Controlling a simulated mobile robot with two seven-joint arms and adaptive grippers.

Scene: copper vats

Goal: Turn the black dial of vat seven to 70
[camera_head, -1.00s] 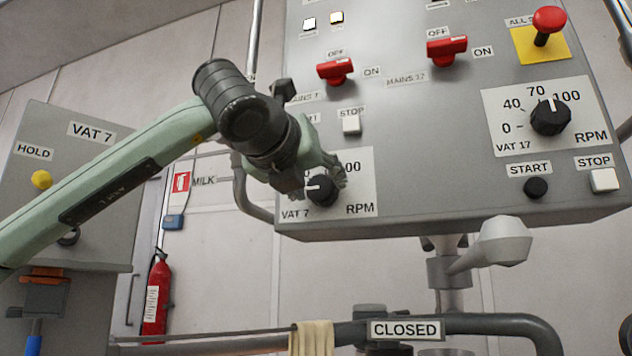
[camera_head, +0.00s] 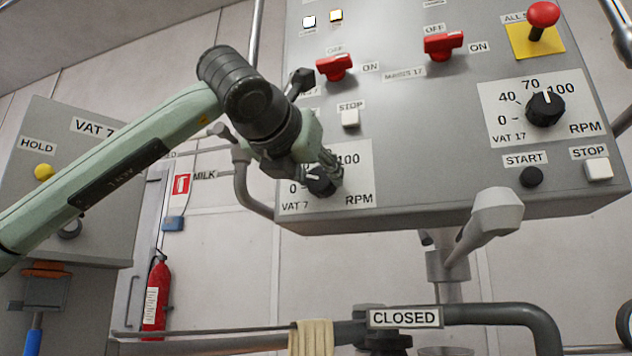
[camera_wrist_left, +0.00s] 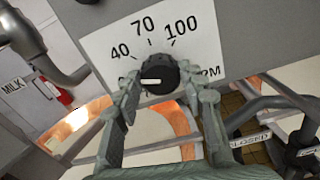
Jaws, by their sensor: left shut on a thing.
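The black dial of vat seven (camera_head: 318,184) sits on a white scale plate (camera_head: 357,180) at the lower left of the grey control panel. In the left wrist view the dial (camera_wrist_left: 161,74) shows between the fingers, with 40, 70 and 100 readable around it. Its white mark points left, at the low end of the scale; the 0 is mostly hidden behind a finger. My left gripper (camera_head: 325,170) reaches in from the left and is shut on the dial, one finger (camera_wrist_left: 131,98) on each side. My right gripper is not in view.
The similar vat 17 dial (camera_head: 545,109) is at the right of the panel. A white stop button (camera_head: 349,118) and a red switch (camera_head: 335,66) are above my gripper. A pipe with a CLOSED sign (camera_head: 404,317) runs below; the space under the panel is otherwise fairly open.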

